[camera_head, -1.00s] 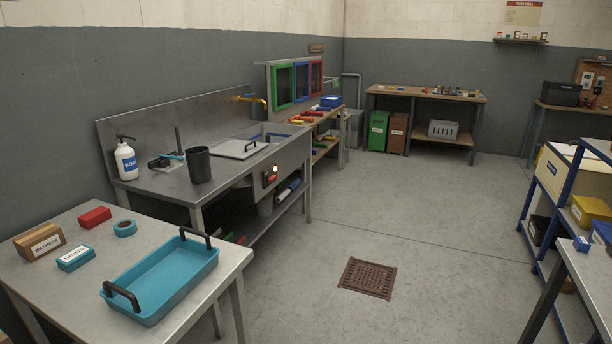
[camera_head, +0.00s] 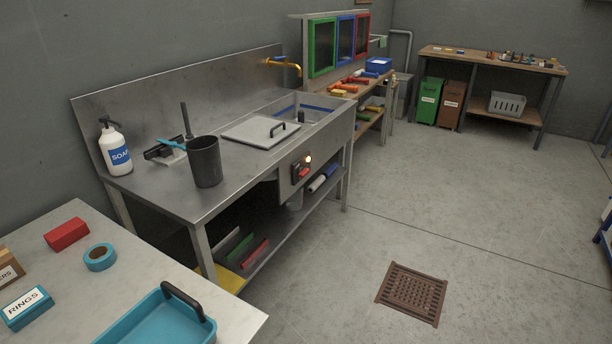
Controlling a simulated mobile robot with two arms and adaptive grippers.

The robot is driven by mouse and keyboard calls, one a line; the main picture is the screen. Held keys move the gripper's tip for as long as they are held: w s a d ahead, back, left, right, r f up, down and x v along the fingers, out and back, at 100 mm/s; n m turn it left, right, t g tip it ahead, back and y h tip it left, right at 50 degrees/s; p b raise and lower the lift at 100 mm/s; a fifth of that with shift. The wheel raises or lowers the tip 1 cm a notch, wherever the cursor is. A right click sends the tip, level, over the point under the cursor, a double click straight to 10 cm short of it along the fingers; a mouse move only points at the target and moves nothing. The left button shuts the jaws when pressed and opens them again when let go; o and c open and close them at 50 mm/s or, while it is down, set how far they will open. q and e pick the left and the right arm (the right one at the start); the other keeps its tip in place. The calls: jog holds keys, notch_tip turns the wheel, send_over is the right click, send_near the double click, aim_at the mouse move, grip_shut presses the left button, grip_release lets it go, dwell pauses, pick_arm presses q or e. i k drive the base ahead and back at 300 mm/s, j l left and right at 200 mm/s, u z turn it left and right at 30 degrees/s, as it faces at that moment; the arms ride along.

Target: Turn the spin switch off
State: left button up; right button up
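A dark switch panel (camera_head: 301,168) is on the front face of the steel sink bench (camera_head: 236,178), below the basin. It has a lit, warm-white lamp (camera_head: 308,159) at its upper right and a small red switch (camera_head: 303,173) below. The switch's exact position is too small to tell. Neither of my grippers shows in the head view.
A steel table with a blue tray (camera_head: 160,318) stands at the near left. The bench holds a soap bottle (camera_head: 115,148), a black cup (camera_head: 205,161) and a grey lid (camera_head: 260,132). Open floor with a brown drain grate (camera_head: 412,292) lies right of the bench.

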aim_at(302, 173)
jog(key=i+l, duration=0.45)
jog(key=i+l+u, duration=0.15)
jog(key=i+l, duration=0.25)
jog(key=l, duration=0.25)
